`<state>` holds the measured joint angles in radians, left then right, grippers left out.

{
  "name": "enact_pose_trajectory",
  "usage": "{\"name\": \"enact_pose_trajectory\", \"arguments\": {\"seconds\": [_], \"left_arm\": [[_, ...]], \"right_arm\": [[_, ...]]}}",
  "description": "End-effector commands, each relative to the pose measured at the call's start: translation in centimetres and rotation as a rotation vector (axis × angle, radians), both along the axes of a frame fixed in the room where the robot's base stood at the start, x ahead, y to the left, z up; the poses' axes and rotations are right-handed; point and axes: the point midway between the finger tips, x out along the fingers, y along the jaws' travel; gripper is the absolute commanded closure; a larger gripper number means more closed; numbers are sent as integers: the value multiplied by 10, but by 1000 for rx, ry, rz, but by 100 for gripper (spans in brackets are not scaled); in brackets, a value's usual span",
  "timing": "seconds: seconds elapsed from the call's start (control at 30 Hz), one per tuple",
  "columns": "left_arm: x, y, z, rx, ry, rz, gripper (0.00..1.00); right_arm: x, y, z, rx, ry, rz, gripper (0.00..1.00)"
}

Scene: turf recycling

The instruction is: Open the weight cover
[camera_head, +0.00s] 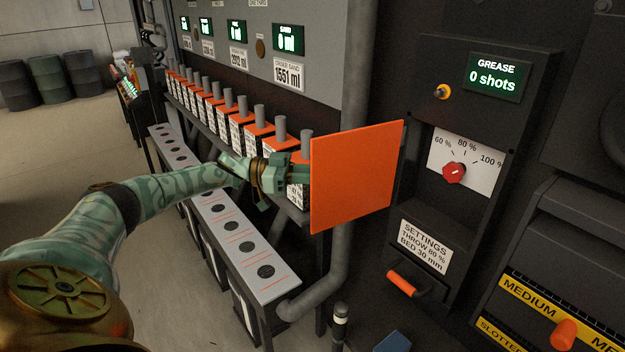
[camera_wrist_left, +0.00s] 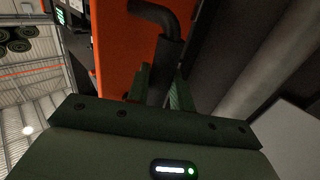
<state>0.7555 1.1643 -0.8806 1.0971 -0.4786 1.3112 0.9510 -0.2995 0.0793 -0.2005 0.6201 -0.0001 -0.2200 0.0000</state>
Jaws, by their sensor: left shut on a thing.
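A flat orange panel (camera_head: 355,178), which looks like the weight cover, stands upright to the right of the row of orange-topped boxes. In the head view it stands out at an angle from the dark machine front. My left gripper (camera_head: 303,172) is at its left edge, with the fingertips partly hidden behind it. In the left wrist view my left gripper (camera_wrist_left: 163,92) is shut on a dark bent handle (camera_wrist_left: 168,55) in front of the orange surface (camera_wrist_left: 112,50). The panel's hinge side cannot be made out clearly. My right gripper is not in view.
A dark control box with a red dial (camera_head: 454,173) and an orange handle (camera_head: 401,284) is right of the panel. A grey bench with round holes (camera_head: 228,222) runs below the boxes. A grey pipe (camera_head: 345,262) rises behind the panel. Open floor lies left.

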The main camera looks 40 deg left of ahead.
Motion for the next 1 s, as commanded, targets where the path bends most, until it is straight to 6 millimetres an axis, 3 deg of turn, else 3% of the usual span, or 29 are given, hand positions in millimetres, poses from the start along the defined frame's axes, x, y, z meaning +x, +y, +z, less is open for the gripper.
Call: {"name": "enact_pose_trajectory", "arguments": {"seconds": [0.43, 0.47, 0.5, 0.53, 0.83, 1.0], "left_arm": [[2, -1, 5, -7, -11, -1, 100], [2, -2, 5, -7, -11, -1, 72], [2, -2, 4, -7, -11, -2, 61], [2, -2, 4, -7, -10, -2, 58], [0, 1, 1, -3, -5, -1, 58], [-13, 21, -2, 0, -1, 1, 58]], "right_arm": [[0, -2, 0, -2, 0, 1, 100], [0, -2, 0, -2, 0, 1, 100], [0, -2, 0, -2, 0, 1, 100], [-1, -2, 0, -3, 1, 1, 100], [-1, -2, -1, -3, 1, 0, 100], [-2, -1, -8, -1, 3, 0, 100]]}}
